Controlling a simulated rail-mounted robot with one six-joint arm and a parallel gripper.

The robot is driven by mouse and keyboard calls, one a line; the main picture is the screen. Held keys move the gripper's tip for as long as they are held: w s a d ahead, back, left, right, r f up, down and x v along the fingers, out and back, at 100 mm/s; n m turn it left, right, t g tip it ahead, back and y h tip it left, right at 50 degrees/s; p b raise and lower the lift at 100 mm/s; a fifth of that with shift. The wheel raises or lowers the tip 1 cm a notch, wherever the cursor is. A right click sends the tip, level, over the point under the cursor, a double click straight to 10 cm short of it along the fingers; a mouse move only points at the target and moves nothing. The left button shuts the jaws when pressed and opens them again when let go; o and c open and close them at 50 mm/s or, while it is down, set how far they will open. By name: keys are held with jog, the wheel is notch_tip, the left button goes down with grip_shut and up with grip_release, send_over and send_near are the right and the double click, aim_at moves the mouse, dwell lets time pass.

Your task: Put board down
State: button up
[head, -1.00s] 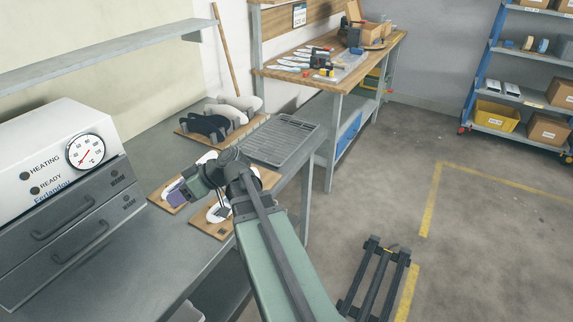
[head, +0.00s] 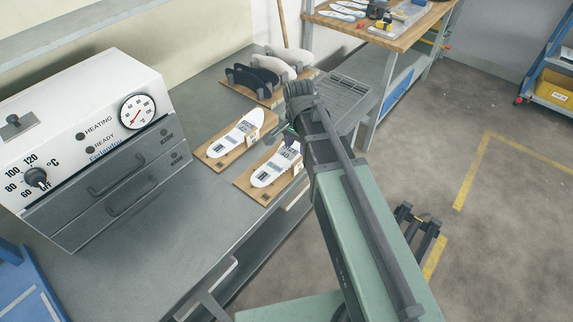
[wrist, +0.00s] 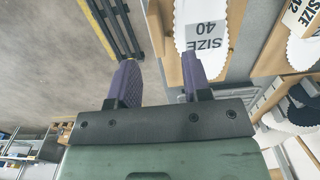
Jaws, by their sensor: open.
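Two wooden boards, each with a white insole and a size label, lie on the grey bench: a left board (head: 212,152) and a right board (head: 248,186). My gripper (head: 291,137) is mostly hidden behind my arm in the head view, by the far right end of the right board. In the wrist view my gripper (wrist: 161,62) has its purple fingers apart. The edge of a board (wrist: 173,68) with a SIZE 40 insole (wrist: 205,15) shows between and beyond them. I cannot tell whether the fingers touch it.
A heater (head: 105,140) with two shut drawers stands at left. Behind the boards are a rack of black and white insoles (head: 265,80) and a grey grated tray (head: 345,97). Bare bench lies before the heater. A black floor stand (head: 418,232) is at right.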

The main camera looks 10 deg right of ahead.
aim_at(299, 160)
jog(key=f+b, duration=0.2)
jog(key=f, duration=0.1)
jog(key=f+b, duration=0.5)
jog(key=f, duration=0.1)
jog(key=shift+s+d+f+b, duration=0.1)
jog(key=shift+d+f+b, duration=0.2)
jog(key=shift+b, duration=0.1)
jog(key=shift+r, duration=0.3)
grip_shut()
